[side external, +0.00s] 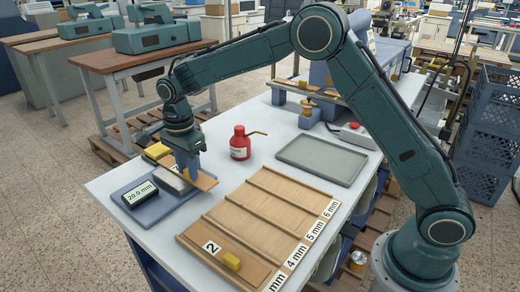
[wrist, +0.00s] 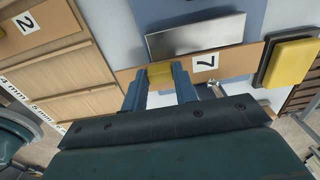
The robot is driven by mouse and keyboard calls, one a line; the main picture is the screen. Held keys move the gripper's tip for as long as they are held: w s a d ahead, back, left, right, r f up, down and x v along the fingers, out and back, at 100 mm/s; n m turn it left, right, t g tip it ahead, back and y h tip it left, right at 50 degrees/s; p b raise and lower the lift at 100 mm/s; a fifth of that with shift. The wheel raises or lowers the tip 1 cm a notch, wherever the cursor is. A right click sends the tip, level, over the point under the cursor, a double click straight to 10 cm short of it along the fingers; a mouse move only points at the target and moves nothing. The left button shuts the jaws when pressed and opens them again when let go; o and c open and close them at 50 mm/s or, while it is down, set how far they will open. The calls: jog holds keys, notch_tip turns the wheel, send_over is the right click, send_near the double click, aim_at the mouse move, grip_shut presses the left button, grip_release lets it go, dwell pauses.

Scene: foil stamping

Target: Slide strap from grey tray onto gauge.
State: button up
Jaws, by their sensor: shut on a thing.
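A tan strap (side external: 204,182) with a yellow grip block is held by my gripper (side external: 187,172) above the gauge's blue base (side external: 165,207). In the wrist view the strap (wrist: 240,60) carries a "7" label, and my gripper (wrist: 161,78) is shut on its yellow block (wrist: 160,69). The strap lies alongside the gauge's metal block (wrist: 195,36); I cannot tell whether they touch. The gauge display (side external: 139,194) reads 20.0 mm. The grey tray (side external: 290,155) is empty, right of the red can.
A wooden rack (side external: 262,208) with slots marked in mm holds a strap labelled 2 (side external: 225,255) at its near end. A red oil can (side external: 240,146) stands behind it. A yellow block on a dark base (wrist: 289,62) is beside the gauge. White table is clear around the can.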

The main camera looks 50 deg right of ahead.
jog(key=o, duration=1.1)
jog(key=shift+c, duration=0.2)
notch_tip(320, 180, up, 14)
dwell(0.5)
